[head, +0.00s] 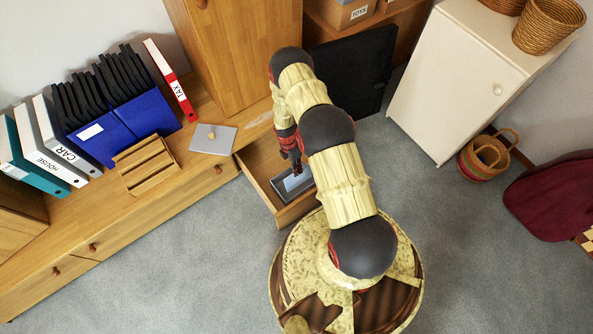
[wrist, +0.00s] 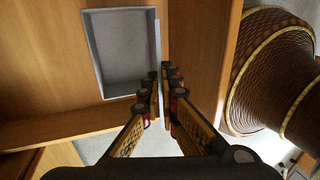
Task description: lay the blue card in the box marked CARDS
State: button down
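My gripper (head: 297,168) is low over an open drawer, and its fingers (wrist: 161,76) are close together in the wrist view. A thin pale-blue strip, which looks like the blue card (wrist: 158,42) edge-on, stands out from between the fingertips. In the head view a pale-blue face of the card (head: 297,181) shows just below the fingers. A grey open box (head: 281,187) lies in the drawer under the gripper. In the wrist view the box (wrist: 124,50) looks empty, and the card is by its right side. No CARDS mark is readable on it.
The wooden drawer (head: 296,211) stands pulled out of the low cabinet. A grey lid with a knob (head: 213,139) lies on the cabinet top, near a wooden rack (head: 146,165), a blue file holder (head: 147,112) and binders. A wicker basket (head: 485,157) stands on the floor at right.

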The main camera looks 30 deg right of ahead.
dwell(0.3)
notch_tip(320, 180, down, 14)
jog(key=b, duration=0.3)
jog(key=shift+r, duration=0.15)
dwell(1.1)
jog(key=c, duration=2)
grip_release()
jog(key=shift+o, duration=0.4)
jog(key=o, duration=0.4)
jog(key=shift+c, duration=0.2)
jog(key=shift+o, duration=0.4)
